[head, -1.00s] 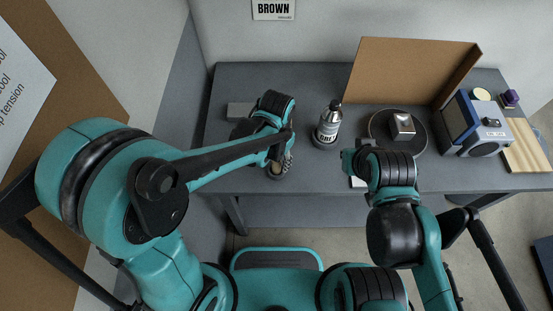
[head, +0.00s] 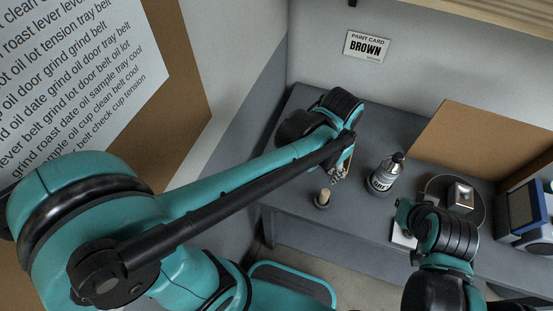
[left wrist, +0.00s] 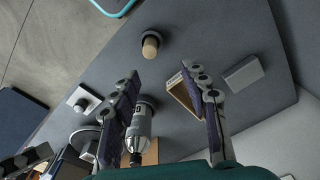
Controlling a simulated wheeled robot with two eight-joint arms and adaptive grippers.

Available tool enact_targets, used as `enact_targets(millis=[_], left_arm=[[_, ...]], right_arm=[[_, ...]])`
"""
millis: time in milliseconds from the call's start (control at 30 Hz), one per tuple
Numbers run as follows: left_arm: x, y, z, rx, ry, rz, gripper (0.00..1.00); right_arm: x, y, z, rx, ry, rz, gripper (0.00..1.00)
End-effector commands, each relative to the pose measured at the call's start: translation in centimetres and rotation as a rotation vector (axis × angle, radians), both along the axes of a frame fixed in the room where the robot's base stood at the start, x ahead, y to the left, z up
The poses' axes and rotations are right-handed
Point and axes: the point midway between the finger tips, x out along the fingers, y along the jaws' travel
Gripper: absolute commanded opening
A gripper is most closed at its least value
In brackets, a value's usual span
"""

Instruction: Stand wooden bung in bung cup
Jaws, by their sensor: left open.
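The wooden bung (head: 325,194), a pale short cylinder, stands upright in the dark round bung cup (head: 321,205) near the table's front edge. In the left wrist view the bung (left wrist: 150,47) shows ahead of the fingers, with the cup's dark rim (left wrist: 160,35) around its base. My left gripper (head: 340,171) is behind the cup and clear of the bung. In the left wrist view its fingers (left wrist: 160,76) are wide apart with nothing held between them. My right gripper (head: 403,211) is over the table's front right part; its fingers are too small to read.
A labelled bottle (head: 385,175) stands right of the cup. Beyond it are a dark round plate with a metal block (head: 461,195), a brown board (head: 470,140) and a blue-grey machine (head: 525,210). A grey block (left wrist: 243,73) and a small wooden-edged piece (left wrist: 180,92) show in the left wrist view.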

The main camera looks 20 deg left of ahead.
Motion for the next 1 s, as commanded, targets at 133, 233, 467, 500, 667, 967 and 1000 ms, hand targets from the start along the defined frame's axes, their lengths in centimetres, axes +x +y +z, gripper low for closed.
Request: enact_targets(millis=[133,233,467,500,667,967,1000], left_arm=[[-1.3,5.4,2.0,-0.055,-0.142,0.153,0.45],[-2.3,8.8,2.9,-0.091,-0.257,0.264,0.45],[-4.5,14.2,3.5,-0.141,-0.467,0.452,0.45],[-4.7,14.6,3.5,-0.145,-0.49,0.47,0.45],[-5.1,15.6,3.5,-0.153,-0.536,0.506,0.45],[-5.1,15.6,3.4,-0.153,-0.538,0.507,0.45],[-5.1,15.6,3.1,-0.153,-0.538,0.507,0.45]], right_arm=[[0.0,0.0,0.0,0.0,0.0,0.0,0.0],[0.0,0.0,0.0,0.0,0.0,0.0,0.0],[0.0,0.0,0.0,0.0,0.0,0.0,0.0],[0.0,0.0,0.0,0.0,0.0,0.0,0.0],[0.0,0.0,0.0,0.0,0.0,0.0,0.0],[0.0,0.0,-0.1,0.0,0.0,0.0,0.0],[0.0,0.0,-0.4,0.0,0.0,0.0,0.0]])
